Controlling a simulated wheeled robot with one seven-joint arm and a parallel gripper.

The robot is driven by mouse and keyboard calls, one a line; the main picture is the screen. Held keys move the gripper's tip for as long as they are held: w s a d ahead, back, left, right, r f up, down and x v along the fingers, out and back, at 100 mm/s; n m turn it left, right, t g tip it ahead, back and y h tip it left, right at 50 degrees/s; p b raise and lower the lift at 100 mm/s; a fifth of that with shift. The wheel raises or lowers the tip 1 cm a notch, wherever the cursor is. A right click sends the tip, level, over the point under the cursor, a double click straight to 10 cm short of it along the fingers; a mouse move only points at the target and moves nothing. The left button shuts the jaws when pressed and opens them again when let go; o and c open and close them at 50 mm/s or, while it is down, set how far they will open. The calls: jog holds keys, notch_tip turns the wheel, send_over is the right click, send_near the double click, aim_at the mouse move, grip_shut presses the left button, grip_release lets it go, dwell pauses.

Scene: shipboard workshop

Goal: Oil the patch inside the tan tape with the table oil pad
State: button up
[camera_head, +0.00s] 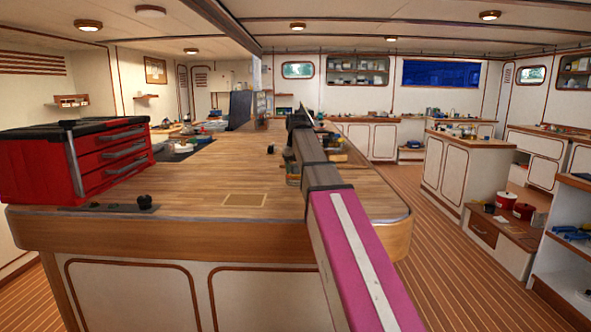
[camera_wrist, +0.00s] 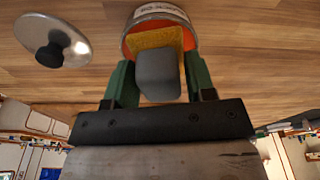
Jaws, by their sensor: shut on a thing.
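A tan tape outline (camera_head: 243,200) lies flat near the front edge of the wooden bench top, with bare wood inside it. In the wrist view, my gripper (camera_wrist: 158,70) has its green fingers shut on the grey handle of the oil pad (camera_wrist: 157,78). The pad's yellow sponge face (camera_wrist: 148,41) is at the mouth of a tin (camera_wrist: 165,13) with an orange-red rim and a white label. I cannot tell how far the sponge is inside the tin. In the head view, my arm hides the gripper and pad.
A round metal lid with a black knob (camera_wrist: 52,42) lies beside the tin. A red toolbox (camera_head: 85,160) stands at the bench's left end. Wood around the tape is clear.

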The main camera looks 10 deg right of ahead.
aim_at(295, 164)
jog(key=shift+r, duration=3.45)
